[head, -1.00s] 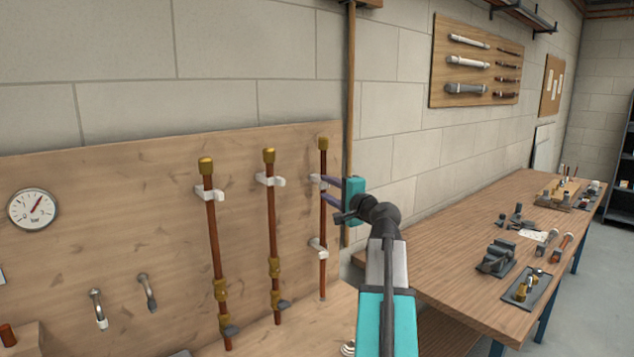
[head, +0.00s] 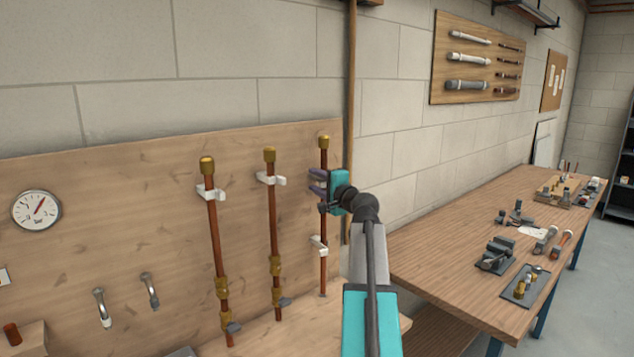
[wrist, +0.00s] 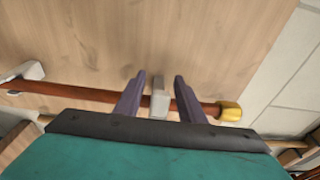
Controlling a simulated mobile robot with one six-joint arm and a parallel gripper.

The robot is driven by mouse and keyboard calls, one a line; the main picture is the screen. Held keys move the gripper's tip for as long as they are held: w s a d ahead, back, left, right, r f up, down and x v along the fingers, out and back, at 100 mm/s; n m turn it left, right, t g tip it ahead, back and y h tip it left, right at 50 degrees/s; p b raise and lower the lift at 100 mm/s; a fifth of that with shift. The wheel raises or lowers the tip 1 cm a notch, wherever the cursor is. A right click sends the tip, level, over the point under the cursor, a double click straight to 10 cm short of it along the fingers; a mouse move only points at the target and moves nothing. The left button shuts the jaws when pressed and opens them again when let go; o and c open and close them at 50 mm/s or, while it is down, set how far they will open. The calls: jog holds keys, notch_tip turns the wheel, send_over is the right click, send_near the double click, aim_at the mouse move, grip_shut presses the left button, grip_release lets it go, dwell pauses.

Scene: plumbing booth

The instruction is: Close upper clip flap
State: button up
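The right copper pipe (head: 323,215) stands upright on the wooden board and has a brass cap (head: 323,141). Its upper clip is hidden behind my gripper (head: 317,184) in the head view. In the wrist view the white upper clip (wrist: 160,101) sits on the pipe (wrist: 85,91), between the two purple fingers of my gripper (wrist: 160,76). The fingers are apart, one on each side of the clip, with a small gap showing on both sides. I cannot tell how far the flap is swung. The lower clip (head: 319,244) is white and has an arm sticking out.
Two more capped copper pipes (head: 212,225) (head: 272,215) with white clips stand to the left. A pressure gauge (head: 36,210) is on the board at far left. A workbench (head: 450,255) with tools and fittings runs along the right wall.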

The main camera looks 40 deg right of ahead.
jog(key=shift+c, duration=0.2)
grip_shut()
jog(key=shift+f+n+y+b, duration=0.15)
jog(key=shift+n+y+b, duration=0.35)
jog(key=shift+y+b, duration=0.45)
jog(key=shift+s+a+n+g+y+b, duration=0.1)
jog(key=shift+s+n+g+y+b, duration=0.45)
jog(key=shift+n+y, duration=1.35)
jog(key=shift+s+d+n+g+y+b, duration=0.1)
jog(key=shift+n+g+y+b, duration=0.4)
jog(key=shift+n+y+b, duration=1.45)
jog(key=shift+s+a+n+g+y+b, duration=0.2)
jog(key=shift+n+g+y, duration=0.5)
jog(key=shift+y, duration=2.2)
jog(key=shift+s+n+y, duration=0.1)
jog(key=shift+n+y, duration=0.2)
jog(key=shift+n, duration=0.05)
